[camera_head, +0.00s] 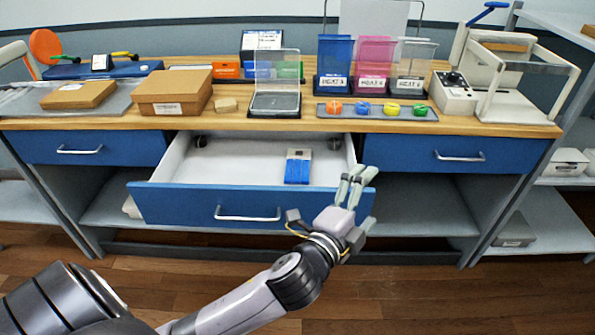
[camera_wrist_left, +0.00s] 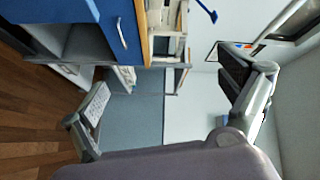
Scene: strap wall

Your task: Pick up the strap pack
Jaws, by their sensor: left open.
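A small blue pack with a pale top edge (camera_head: 298,167), which looks like the strap pack, lies in the open middle drawer (camera_head: 225,165), towards its right side. My left gripper (camera_head: 356,180) is at the drawer's front right corner, to the right of the pack and apart from it. In the left wrist view, its two fingers (camera_wrist_left: 165,95) are spread wide with nothing between them. The pack does not show in that view. My right gripper is in neither view.
The drawer's blue front (camera_head: 165,203) stands out from the bench. Above it the wooden worktop (camera_head: 225,122) holds cardboard boxes (camera_head: 173,92), a tray of coloured rolls (camera_head: 376,112) and several coloured bins (camera_head: 374,65). The drawer's left part is mostly clear.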

